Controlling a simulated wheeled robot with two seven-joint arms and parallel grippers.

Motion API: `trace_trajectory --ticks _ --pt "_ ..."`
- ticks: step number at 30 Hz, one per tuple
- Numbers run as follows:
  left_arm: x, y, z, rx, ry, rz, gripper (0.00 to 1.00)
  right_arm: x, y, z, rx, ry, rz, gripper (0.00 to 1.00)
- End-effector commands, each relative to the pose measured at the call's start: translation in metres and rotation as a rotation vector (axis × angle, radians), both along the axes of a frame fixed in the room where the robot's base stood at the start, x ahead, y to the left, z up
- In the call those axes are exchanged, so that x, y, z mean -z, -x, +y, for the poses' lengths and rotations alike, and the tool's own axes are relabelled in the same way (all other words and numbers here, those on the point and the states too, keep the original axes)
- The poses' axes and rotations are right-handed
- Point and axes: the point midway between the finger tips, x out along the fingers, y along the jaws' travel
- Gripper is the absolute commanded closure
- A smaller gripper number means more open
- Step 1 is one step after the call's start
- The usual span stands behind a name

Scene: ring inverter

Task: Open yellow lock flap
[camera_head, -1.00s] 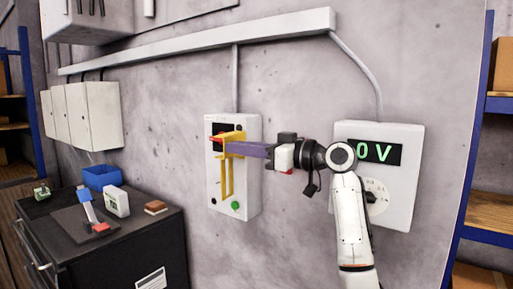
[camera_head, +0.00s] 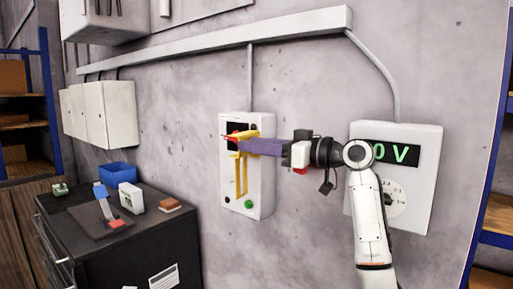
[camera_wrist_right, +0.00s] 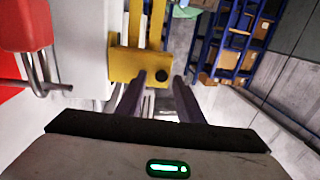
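The yellow lock flap (camera_head: 242,172) is on the front of a light grey wall box (camera_head: 261,190). In the wrist view the flap (camera_wrist_right: 126,66) shows as a yellow piece with a dark round knob (camera_wrist_right: 162,76). My right gripper (camera_head: 240,146) reaches in from the right with its purple fingers at the flap's upper part. In the wrist view the fingers of this gripper (camera_wrist_right: 159,77) stand apart, with their tips at the flap's end near the knob. Whether they touch it is unclear. A red part (camera_head: 232,137) shows beside the flap. My left gripper is out of view.
A grey meter box with a "0 V" display (camera_head: 397,153) and dial hangs to the right, behind my right arm. A dark cabinet (camera_head: 140,245) stands at lower left with a blue bin (camera_head: 117,170) and small items. A red piece with metal loops (camera_wrist_right: 28,25) is at upper left in the wrist view.

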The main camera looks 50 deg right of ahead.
Motion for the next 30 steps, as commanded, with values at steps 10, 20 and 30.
trace_trajectory --ticks 10,20,30 --pt "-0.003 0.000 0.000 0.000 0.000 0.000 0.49 -0.066 0.001 -0.001 0.002 0.002 -0.005 0.66" --pt "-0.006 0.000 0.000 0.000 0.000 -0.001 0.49 -0.095 0.000 -0.001 0.002 -0.001 0.000 0.66" --pt "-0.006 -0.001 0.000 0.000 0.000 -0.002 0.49 -0.095 0.000 -0.001 0.002 -0.001 0.000 0.66"
